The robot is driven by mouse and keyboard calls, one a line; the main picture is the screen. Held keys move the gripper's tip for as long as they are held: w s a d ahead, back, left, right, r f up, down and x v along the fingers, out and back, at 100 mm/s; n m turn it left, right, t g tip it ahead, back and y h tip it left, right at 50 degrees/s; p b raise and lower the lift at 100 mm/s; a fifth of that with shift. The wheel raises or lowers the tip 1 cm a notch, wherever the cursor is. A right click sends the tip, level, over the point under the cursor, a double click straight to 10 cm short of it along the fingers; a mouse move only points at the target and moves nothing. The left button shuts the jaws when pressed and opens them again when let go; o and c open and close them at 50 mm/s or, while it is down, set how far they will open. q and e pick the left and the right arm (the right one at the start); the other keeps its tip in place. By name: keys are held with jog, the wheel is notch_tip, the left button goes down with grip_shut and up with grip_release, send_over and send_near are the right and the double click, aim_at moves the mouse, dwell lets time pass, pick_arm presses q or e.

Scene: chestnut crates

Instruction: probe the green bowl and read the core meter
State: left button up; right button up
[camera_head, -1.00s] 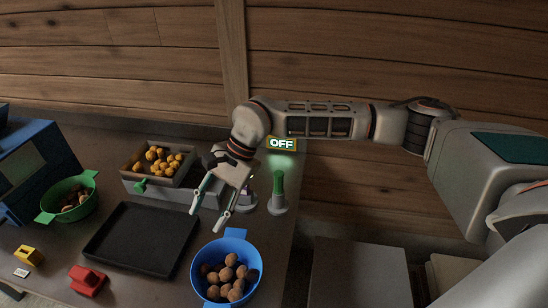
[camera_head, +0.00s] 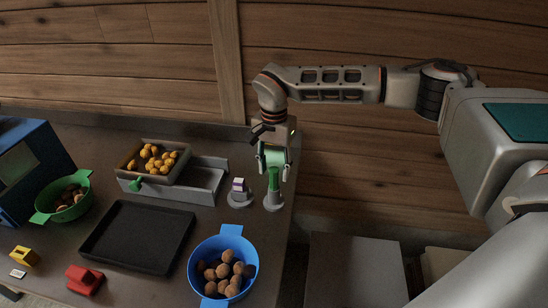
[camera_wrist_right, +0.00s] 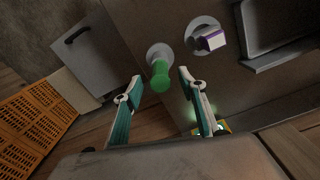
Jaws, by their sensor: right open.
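The green bowl (camera_head: 63,199) with two handles holds several brown chestnuts and stands at the left of the table. A green-handled probe (camera_head: 274,180) stands upright in a grey round holder at the table's right edge; it also shows in the right wrist view (camera_wrist_right: 160,78). My right gripper (camera_head: 273,170) is open around or just above the green handle; in the wrist view its fingers (camera_wrist_right: 160,88) lie on either side, apart from it. The meter display, lit in the earlier picture, is mostly hidden behind my gripper; a greenish glow shows beside a finger in the wrist view. My left gripper is not in view.
A blue bowl (camera_head: 195,258) of chestnuts stands at the front. A black tray (camera_head: 108,236), a brown crate (camera_head: 126,163) of yellow pieces, a purple-and-white item (camera_head: 239,185) on a round stand, a red block (camera_head: 85,279) and a yellow block (camera_head: 25,256) are around.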

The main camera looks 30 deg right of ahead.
jog(key=shift+f, duration=1.3)
grip_shut()
jog(key=c, duration=0.7)
grip_release()
grip_shut()
jog(key=shift+r+p, duration=0.6)
jog(key=shift+r, duration=0.05)
